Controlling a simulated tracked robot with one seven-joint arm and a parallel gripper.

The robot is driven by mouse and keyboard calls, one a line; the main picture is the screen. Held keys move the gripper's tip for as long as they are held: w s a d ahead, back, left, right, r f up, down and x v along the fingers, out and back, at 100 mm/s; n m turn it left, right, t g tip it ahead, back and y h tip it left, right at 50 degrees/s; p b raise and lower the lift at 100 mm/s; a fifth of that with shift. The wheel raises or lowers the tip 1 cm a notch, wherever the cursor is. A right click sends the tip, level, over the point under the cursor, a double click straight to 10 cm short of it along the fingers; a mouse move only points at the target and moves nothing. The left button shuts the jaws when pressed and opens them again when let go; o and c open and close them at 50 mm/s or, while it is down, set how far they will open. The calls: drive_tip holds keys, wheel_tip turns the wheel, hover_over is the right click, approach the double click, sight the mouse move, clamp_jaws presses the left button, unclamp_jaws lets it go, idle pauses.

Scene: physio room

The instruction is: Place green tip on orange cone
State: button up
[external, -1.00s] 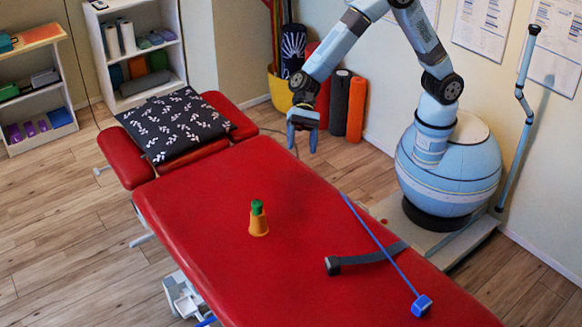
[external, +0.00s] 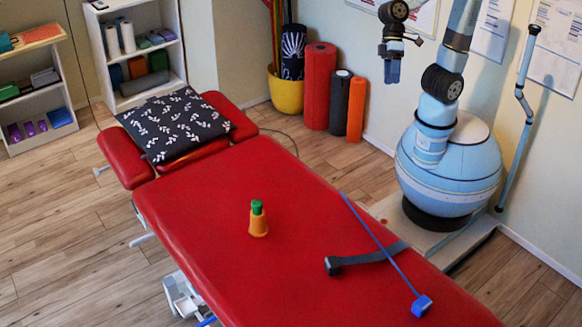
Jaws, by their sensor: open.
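The orange cone (external: 258,228) stands upright on the red treatment table (external: 215,262), near its middle. The green tip (external: 257,207) sits upright on top of the cone; how closely it is seated is too small to tell. My gripper (external: 392,80) is open and empty, raised high near the wall at the upper right. It is well apart from the cone and the tip.
A blue stick with a blue block end (external: 421,305) lies across the right part of the table. A patterned pillow (external: 176,124) rests at the head end. Rolled mats (external: 318,90) stand by the wall.

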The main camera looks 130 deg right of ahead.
drive_tip(key=s+d+n+h, duration=0.2)
drive_tip(key=s+n, duration=0.1)
drive_tip(key=s, duration=0.5)
drive_tip(key=s+d+n+t+h, duration=0.1)
drive_tip(key=s+d+n+h, duration=0.1)
drive_tip(key=s, duration=0.6)
drive_tip(key=shift+s+d+n+t+h, duration=0.3)
drive_tip(key=shift+d+n, duration=0.45)
drive_tip(key=shift+n, duration=0.05)
